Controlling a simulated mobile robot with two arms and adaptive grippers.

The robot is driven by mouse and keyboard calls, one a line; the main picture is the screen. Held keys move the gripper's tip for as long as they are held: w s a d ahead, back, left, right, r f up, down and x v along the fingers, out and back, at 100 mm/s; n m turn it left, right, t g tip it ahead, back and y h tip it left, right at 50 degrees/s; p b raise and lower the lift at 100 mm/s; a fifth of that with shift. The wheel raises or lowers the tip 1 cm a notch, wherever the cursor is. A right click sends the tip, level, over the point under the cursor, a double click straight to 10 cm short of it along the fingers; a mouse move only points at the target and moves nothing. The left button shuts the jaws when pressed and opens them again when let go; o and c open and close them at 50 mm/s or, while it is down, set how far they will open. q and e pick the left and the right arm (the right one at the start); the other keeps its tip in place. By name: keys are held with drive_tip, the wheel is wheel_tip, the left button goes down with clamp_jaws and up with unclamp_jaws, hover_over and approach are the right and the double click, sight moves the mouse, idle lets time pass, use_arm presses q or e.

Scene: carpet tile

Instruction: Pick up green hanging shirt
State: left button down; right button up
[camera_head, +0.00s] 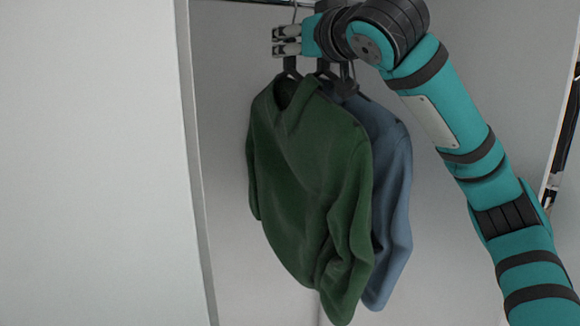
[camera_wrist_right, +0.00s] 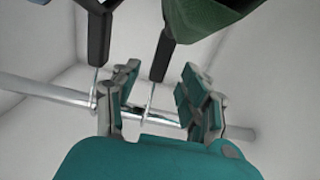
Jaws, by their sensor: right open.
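The green shirt (camera_head: 310,170) hangs on a dark hanger from the rail, in front of a blue shirt (camera_head: 393,190). In the right wrist view part of the green shirt (camera_wrist_right: 205,15) shows at the top, with its dark hanger (camera_wrist_right: 161,52) below it. My right gripper (camera_head: 286,40) is at hanger height, just above the green shirt's collar. In the right wrist view the right gripper (camera_wrist_right: 160,95) is open, and the green shirt's hanger hook lies between its two fingers, not visibly clamped. My left gripper is not in view.
The metal rail (camera_wrist_right: 45,92) runs across behind the fingers. A second dark hanger (camera_wrist_right: 98,35) is close beside the left finger. A white panel (camera_head: 95,160) fills the left side of the head view. The space below the shirts looks clear.

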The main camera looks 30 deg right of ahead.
sight(290, 41)
drive_tip(key=w, duration=0.1)
drive_tip(key=p, duration=0.1)
drive_tip(key=w, duration=0.1)
drive_tip(key=shift+w+d+r, duration=0.2)
drive_tip(key=shift+w+d, duration=0.05)
drive_tip(key=shift+w, duration=0.05)
drive_tip(key=shift+w+f, duration=0.15)
drive_tip(key=shift+w, duration=0.3)
drive_tip(key=shift+s, duration=0.1)
drive_tip(key=shift+c, duration=1.3)
clamp_jaws()
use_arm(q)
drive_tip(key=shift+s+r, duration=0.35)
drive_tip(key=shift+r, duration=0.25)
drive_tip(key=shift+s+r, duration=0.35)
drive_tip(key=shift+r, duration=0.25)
